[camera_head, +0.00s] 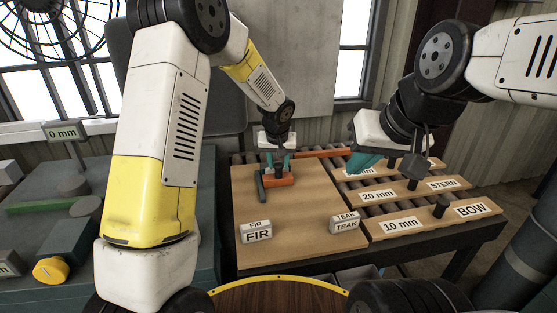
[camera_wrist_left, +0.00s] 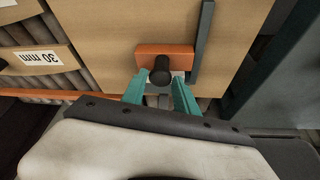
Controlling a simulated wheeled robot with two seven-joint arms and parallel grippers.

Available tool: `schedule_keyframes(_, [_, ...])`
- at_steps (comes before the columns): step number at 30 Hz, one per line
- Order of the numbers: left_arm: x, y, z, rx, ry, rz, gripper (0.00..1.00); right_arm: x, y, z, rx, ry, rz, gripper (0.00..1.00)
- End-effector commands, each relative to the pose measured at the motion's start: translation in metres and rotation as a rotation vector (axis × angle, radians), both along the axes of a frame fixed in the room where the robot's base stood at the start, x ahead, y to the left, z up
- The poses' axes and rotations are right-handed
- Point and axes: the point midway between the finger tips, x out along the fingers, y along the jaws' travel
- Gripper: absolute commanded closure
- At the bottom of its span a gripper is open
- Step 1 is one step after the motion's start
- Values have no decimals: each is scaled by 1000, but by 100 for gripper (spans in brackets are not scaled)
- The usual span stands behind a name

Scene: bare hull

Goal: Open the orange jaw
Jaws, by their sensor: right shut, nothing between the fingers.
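The orange jaw (camera_head: 283,181) is a small block on the wooden board, beside a dark grey bar. In the left wrist view the orange jaw (camera_wrist_left: 146,58) carries an upright dark knob (camera_wrist_left: 161,72). My left gripper (camera_head: 277,168) is over the jaw. Its teal fingers (camera_wrist_left: 160,92) are apart, one on each side of the knob's near end, with gaps visible; I cannot tell their height against the knob. The grey bar (camera_wrist_left: 203,45) lies right of the jaw there. My right gripper (camera_head: 360,168) is shut and empty above the plank at right.
A second orange strip (camera_head: 322,153) lies at the board's back edge. FIR (camera_head: 257,232) and TEAK (camera_head: 345,221) blocks stand on the board's front (camera_head: 292,245). Labelled planks with dark knobs, such as the 10 mm one (camera_head: 433,222), lie on rollers at right.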

Motion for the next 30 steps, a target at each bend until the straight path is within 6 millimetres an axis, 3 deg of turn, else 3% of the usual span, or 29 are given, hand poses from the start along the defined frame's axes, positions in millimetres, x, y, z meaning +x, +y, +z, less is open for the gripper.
schedule_keyframes(6, [10,0,-25,1,1,0,65,0,0,0,0,0,0,100])
schedule_keyframes(16, [12,0,-29,0,0,0,65,0,0,0,0,0,0,100])
schedule_keyframes(17, [12,0,-29,0,0,0,66,0,0,0,0,0,0,100])
schedule_keyframes(22, [12,0,-29,0,0,0,100,0,0,0,0,0,0,100])
schedule_keyframes(30, [12,0,-29,0,0,0,100,0,0,0,0,0,0,100])
